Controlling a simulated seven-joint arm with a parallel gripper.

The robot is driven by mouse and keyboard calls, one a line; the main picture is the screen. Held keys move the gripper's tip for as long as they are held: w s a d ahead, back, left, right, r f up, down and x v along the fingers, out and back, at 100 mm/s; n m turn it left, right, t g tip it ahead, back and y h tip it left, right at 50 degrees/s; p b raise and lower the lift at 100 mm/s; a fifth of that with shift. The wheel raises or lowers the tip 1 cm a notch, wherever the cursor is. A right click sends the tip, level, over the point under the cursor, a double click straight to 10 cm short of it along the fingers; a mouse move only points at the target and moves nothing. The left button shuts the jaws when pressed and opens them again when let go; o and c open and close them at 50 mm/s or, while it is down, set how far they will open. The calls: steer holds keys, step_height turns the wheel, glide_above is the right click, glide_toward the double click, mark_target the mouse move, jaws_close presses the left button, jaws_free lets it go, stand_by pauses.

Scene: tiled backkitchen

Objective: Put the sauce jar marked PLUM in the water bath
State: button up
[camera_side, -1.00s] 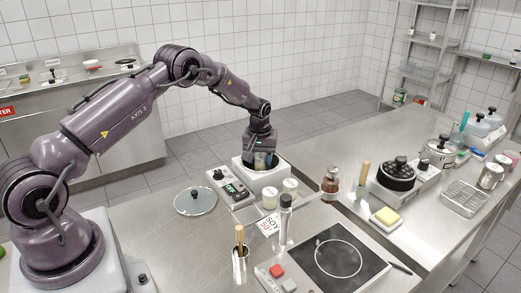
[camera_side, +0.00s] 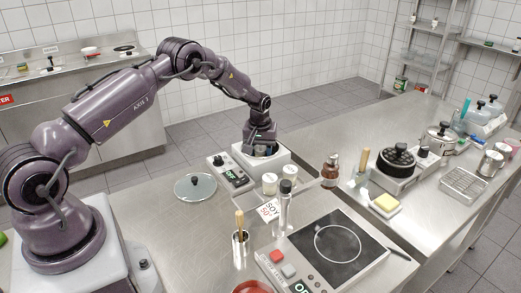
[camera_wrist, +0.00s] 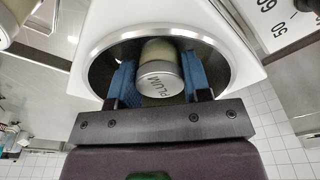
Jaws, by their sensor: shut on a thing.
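The sauce jar (camera_wrist: 160,84) has a silver lid marked PLUM and a pale greenish body. It shows in the wrist view between the blue finger pads of my gripper (camera_wrist: 158,88), which is shut on it. The water bath (camera_wrist: 97,24) is a white box with a round, metal-rimmed dark opening. The jar is within the outline of that opening; how deep it sits I cannot tell. In the side view my gripper (camera_side: 262,146) points down into the water bath (camera_side: 268,166), and the jar is mostly hidden there.
A control box reading OFF (camera_side: 230,173) stands left of the bath. Two pale-lidded jars (camera_side: 278,183) stand close in front of it, near a SOY 50 card (camera_side: 269,209). A glass lid (camera_side: 195,187) lies left. A brown bottle (camera_side: 331,170) stands right.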

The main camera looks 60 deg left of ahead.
steer(key=shift+f, duration=0.1)
stand_by(0.3)
steer(key=o, duration=1.3)
steer(key=shift+o, duration=0.3)
step_height(320, 180, up, 12)
steer(key=shift+f, duration=0.2)
steer(key=s+d+r+m+t, duration=0.1)
steer(key=s+d+r+m, duration=0.2)
steer(key=s+d+r, duration=0.4)
steer(key=s+d+r+m+t, duration=0.2)
steer(key=s+d+r, duration=0.4)
steer(key=s, duration=0.8)
steer(key=s+d+r+m+t+h, duration=0.1)
steer(key=s+d+r+m, duration=0.3)
steer(key=s+d+r, duration=0.3)
steer(key=s+d, duration=0.1)
steer(key=s, duration=0.2)
steer(key=shift+s+r+m+t, duration=0.2)
steer(key=shift+r+m+t, duration=0.1)
steer(key=shift+r+m, duration=0.1)
